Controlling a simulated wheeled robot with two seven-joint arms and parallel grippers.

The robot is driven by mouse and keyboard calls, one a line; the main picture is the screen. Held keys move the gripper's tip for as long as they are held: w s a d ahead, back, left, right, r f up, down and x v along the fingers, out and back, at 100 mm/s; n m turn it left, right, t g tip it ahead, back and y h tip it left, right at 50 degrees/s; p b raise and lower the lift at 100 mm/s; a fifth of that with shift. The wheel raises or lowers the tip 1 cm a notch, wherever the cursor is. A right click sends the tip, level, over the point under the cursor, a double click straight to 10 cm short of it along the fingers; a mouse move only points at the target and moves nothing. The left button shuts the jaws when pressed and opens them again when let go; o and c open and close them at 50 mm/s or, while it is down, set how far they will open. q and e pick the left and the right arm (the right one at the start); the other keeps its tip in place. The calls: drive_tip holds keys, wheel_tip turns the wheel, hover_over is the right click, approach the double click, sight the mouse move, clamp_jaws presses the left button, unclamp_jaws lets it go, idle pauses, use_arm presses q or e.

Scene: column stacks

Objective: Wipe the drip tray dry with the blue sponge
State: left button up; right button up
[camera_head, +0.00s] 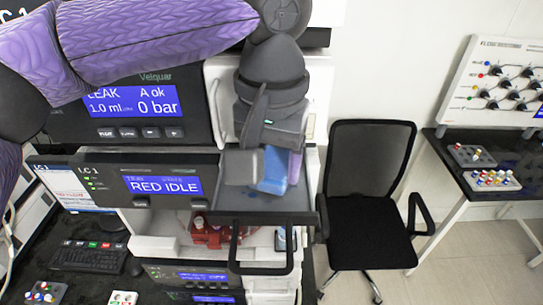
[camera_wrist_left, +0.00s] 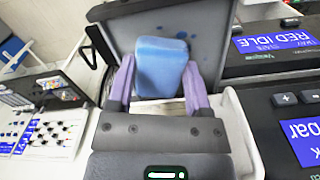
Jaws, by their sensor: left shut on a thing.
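The blue sponge (camera_head: 272,170) is between the fingers of my left gripper (camera_head: 268,168), which is shut on it. In the left wrist view the sponge (camera_wrist_left: 160,65) sits between the two purple fingers of the gripper (camera_wrist_left: 158,88). The grey drip tray (camera_head: 285,202) is pulled out from the stack, and the sponge is over it. Its inner floor also shows in the left wrist view (camera_wrist_left: 205,25), with a few dark bluish spots beside the sponge. I cannot tell whether the sponge touches the floor. My right gripper is not in view.
The tray's front handle (camera_head: 262,270) sticks out over red parts (camera_head: 208,232) in the bay below. Instrument modules with blue displays (camera_head: 164,186) stand to the left. A black chair (camera_head: 368,190) and a side table (camera_head: 500,185) are to the right.

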use_arm(q)
drive_tip(key=shift+f+b, duration=0.35)
drive_tip(key=shift+f, duration=0.6)
